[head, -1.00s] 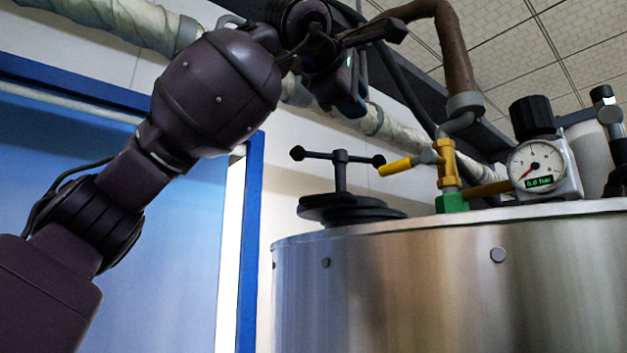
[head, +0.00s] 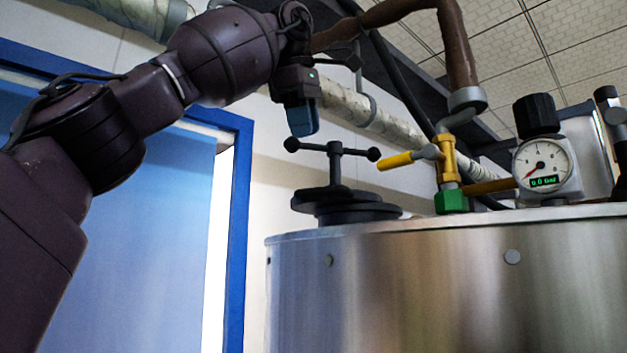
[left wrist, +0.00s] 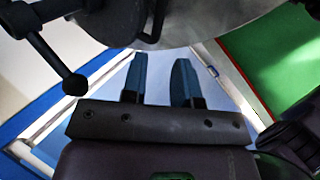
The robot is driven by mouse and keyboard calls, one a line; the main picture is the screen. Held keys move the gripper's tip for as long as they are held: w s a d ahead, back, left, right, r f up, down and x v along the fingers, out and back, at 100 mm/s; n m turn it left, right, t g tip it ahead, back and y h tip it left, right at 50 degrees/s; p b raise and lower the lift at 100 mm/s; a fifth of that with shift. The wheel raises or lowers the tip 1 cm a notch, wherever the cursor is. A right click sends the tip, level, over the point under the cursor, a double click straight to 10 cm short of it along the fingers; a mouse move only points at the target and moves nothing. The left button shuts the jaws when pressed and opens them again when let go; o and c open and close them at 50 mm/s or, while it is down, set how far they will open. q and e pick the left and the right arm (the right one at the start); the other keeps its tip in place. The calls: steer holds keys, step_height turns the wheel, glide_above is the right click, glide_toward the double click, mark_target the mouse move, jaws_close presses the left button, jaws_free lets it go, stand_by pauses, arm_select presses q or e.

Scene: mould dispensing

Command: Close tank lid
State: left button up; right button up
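The tank (head: 450,280) is a large steel cylinder on the right of the head view. Its black lid (head: 345,205) lies on the top near the left edge, with a T-shaped handle (head: 336,165) with ball ends standing up from it. I cannot tell whether the lid is fully seated. My left gripper (head: 303,120) points down just above and left of the handle's left ball, apart from it. In the left wrist view its two blue fingers (left wrist: 160,80) are apart with nothing between them. A handle ball (left wrist: 75,84) shows left of the fingers there. My right gripper is not in view.
A yellow valve lever (head: 396,160) and a pressure gauge (head: 545,165) stand on the tank right of the lid. Pipes and a dark beam run behind and above. A blue door frame (head: 238,220) is at the left.

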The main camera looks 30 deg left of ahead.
arm_select(q)
steer(key=x, duration=0.3)
steer(key=b+x, duration=0.1)
steer(key=x, duration=0.6)
steer(key=shift+w+a+f+b, duration=0.1)
steer(key=shift+a+b, duration=0.15)
steer(key=shift+b, duration=0.05)
jaws_close()
